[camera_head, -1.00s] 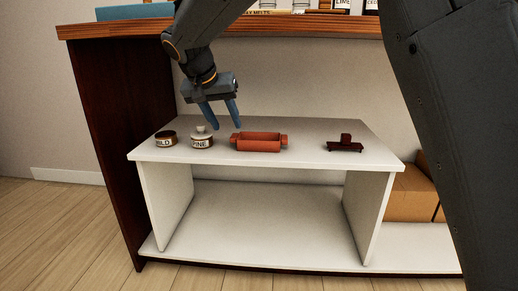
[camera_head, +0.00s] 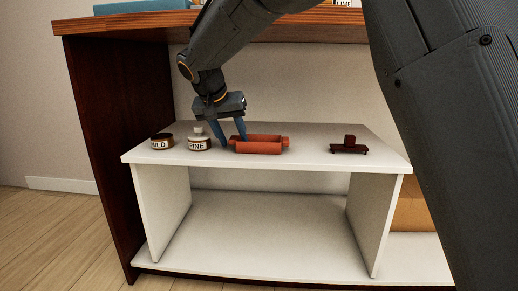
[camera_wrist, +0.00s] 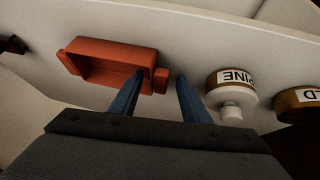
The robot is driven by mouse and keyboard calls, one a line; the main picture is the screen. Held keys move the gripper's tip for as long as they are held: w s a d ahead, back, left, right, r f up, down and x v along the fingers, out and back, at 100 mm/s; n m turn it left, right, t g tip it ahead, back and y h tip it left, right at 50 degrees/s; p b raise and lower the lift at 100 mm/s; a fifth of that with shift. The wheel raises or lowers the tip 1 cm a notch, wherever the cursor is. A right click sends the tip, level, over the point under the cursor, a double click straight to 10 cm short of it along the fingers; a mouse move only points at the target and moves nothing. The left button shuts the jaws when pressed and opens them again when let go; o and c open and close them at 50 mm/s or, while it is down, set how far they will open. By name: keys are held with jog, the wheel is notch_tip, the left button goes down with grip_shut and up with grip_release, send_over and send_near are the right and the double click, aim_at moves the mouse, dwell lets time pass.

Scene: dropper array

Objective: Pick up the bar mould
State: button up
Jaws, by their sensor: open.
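The bar mould (camera_head: 260,146) is an orange-red open trough with a small tab at each end. It lies on the white shelf, and in the wrist view it (camera_wrist: 105,65) shows its hollow inside. My gripper (camera_head: 232,144) is open, with its blue fingers pointing down at the mould's left end in the head view. In the wrist view the fingers (camera_wrist: 159,76) appear on either side of that end tab, one overlapping the mould's body in the picture. I cannot tell whether they touch it. Nothing is held.
A white-lidded jar marked PINE (camera_head: 199,142) stands close left of my gripper, with a brown tin (camera_head: 162,142) further left. A dark red stand-like object (camera_head: 349,147) sits to the right. The white shelf (camera_head: 310,160) has bare room right of the mould.

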jog(key=shift+c, duration=0.3)
grip_shut()
jog(key=shift+r, duration=0.15)
